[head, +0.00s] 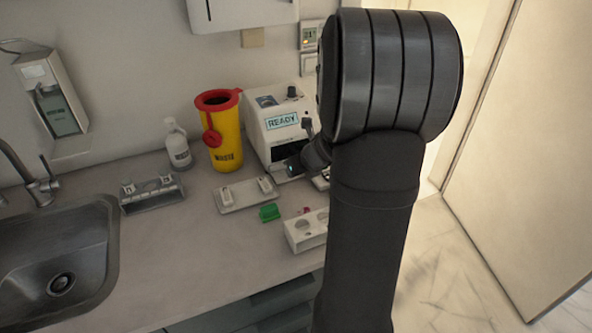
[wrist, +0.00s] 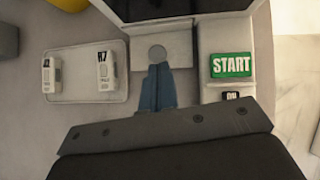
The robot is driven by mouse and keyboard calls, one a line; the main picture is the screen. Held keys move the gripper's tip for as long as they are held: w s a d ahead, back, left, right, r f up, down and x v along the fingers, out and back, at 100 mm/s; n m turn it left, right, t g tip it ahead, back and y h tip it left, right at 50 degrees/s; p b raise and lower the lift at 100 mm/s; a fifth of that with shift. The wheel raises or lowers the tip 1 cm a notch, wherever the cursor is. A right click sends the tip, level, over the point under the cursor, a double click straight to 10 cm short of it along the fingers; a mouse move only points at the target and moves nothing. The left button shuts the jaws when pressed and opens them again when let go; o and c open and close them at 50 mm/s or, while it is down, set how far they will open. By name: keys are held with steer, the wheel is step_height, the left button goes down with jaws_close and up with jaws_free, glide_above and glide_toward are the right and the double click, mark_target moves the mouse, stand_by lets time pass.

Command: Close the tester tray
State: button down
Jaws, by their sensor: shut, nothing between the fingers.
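The white tester (head: 262,116) stands against the wall in the head view, its display reading READY. In the wrist view its tray (wrist: 179,47) sticks out below the dark opening (wrist: 170,10). The tray is a pale plate with a round grey recess, and the recess looks empty. My gripper (wrist: 158,68) is shut and empty, with its blue-grey fingertips over the front part of the tray. I cannot tell whether they touch it. In the head view my gripper (head: 294,168) is at the tester's front, and my arm hides the tester's right side.
A green START button (wrist: 231,65) is right of the tray. A flat tray with two small white cassettes (wrist: 86,88) lies to its left. A yellow waste bin (head: 226,145), a green block (head: 269,212) and a white holder with round holes (head: 300,238) stand nearby.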

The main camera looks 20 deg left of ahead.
steer(key=v, duration=0.8)
steer(key=shift+s+d, duration=0.2)
steer(key=shift+d, duration=0.15)
steer(key=shift+r, duration=0.1)
steer(key=x, duration=0.9)
steer(key=shift+w+a+f, duration=0.15)
steer(key=shift+a+f, duration=0.05)
steer(key=shift+a, duration=0.15)
steer(key=shift+f, duration=0.15)
steer(key=shift+s+d, duration=0.8)
steer(key=shift+d, duration=0.05)
